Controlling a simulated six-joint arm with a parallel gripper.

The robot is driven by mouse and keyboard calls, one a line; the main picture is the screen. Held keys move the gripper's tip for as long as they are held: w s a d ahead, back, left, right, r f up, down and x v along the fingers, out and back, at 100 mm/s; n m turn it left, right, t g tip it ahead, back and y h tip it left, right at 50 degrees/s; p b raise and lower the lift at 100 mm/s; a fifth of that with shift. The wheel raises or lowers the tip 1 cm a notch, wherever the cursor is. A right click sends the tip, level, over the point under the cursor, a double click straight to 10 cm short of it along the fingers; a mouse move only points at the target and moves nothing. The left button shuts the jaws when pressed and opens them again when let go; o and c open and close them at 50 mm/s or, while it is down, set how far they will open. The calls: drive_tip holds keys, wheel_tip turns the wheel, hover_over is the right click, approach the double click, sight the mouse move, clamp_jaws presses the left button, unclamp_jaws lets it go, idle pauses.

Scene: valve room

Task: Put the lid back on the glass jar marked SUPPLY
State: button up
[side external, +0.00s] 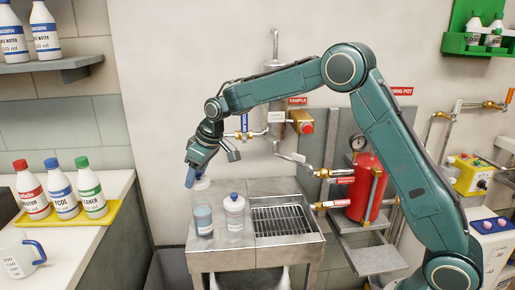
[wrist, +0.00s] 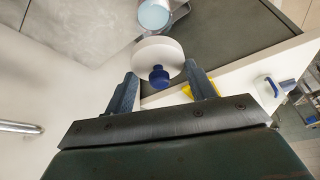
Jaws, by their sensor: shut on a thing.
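My gripper (side external: 201,175) hangs above the left side of the metal sink stand. It is shut on a white round lid with a blue knob, which shows between the fingers in the wrist view (wrist: 158,57); the knob faces the wrist camera. Below the lid, apart from it, stands a clear open jar (side external: 203,222) with bluish contents. A round, light-blue opening (wrist: 154,15), likely that jar, shows at the top of the wrist view. Another pale jar (side external: 234,217) with a blue-knobbed top stands just right of the open one. I cannot read SUPPLY on either.
The sink stand (side external: 222,258) has a drain grate (side external: 280,220) on its right. A left counter holds several bottles in a yellow tray (side external: 70,217) and a mug (side external: 20,259). Pipes, a valve (side external: 304,122) and a red tank (side external: 366,187) are behind and right.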

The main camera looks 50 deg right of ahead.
drive_tip(key=shift+f, duration=0.15)
wheel_tip(320, 180, down, 6)
idle(0.9)
drive_tip(key=shift+f, duration=0.25)
idle(2.1)
drive_tip(key=o, duration=1.5)
drive_tip(key=shift+c, duration=0.2)
drive_tip(key=shift+r, duration=0.2)
drive_tip(key=shift+r, duration=3.35)
